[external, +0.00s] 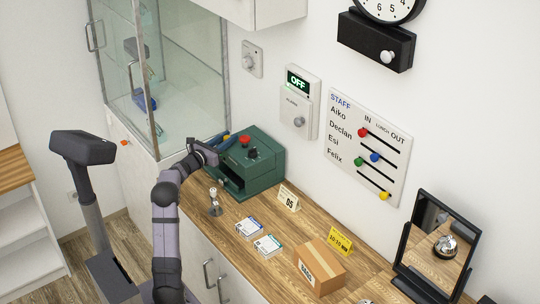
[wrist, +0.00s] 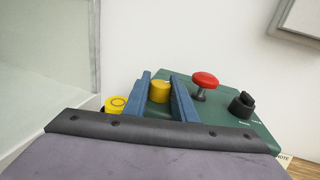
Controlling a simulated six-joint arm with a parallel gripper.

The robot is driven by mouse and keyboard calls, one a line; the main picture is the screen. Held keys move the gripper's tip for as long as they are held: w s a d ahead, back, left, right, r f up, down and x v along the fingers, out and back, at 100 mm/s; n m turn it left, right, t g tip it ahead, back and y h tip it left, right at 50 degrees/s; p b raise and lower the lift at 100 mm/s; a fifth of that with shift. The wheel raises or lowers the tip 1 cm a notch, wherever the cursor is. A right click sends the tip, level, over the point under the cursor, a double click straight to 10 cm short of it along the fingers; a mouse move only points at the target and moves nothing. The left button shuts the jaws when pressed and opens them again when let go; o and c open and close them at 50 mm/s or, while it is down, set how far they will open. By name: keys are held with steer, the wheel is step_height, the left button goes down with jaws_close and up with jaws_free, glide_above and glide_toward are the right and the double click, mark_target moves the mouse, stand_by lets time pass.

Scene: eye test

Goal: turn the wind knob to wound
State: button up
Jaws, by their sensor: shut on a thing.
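A black box under the wall clock carries a pale round knob (external: 388,57); no wind marking is readable, so I cannot tell if this is the wind knob. My gripper (external: 225,139) is far from it, low at the green box (external: 262,171) on the counter. In the wrist view, my gripper's blue fingers (wrist: 160,82) are shut on a yellow cylinder (wrist: 159,92) at the green box's top. A red mushroom button (wrist: 204,80) and a black knob (wrist: 242,105) stand to its right. Another yellow round piece (wrist: 115,104) is left of the fingers.
A glass cabinet (external: 180,75) stands close left of the green box. A small metal stand (external: 214,203), cards (external: 250,228), a cardboard box (external: 318,268) and a mirror (external: 436,245) are on the counter. An OFF display panel (external: 299,101) and staff board (external: 368,147) hang on the wall.

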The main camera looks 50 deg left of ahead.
steer(key=m+h, duration=0.2)
steer(key=h, duration=0.2)
steer(key=shift+t, duration=0.3)
steer(key=shift+m+h+p, duration=0.7)
steer(key=shift+m+h, duration=0.4)
steer(key=shift+h, duration=0.4)
steer(key=shift+m+h+p, duration=0.35)
steer(key=shift+m+h, duration=0.25)
steer(key=shift+h, duration=0.3)
steer(key=o, duration=1)
steer(key=shift+d, duration=0.1)
steer(key=shift+o, duration=0.2)
steer(key=shift+s+a, duration=0.25)
steer(key=shift+s, duration=0.3)
steer(key=b+v, duration=0.1)
steer(key=v, duration=0.5)
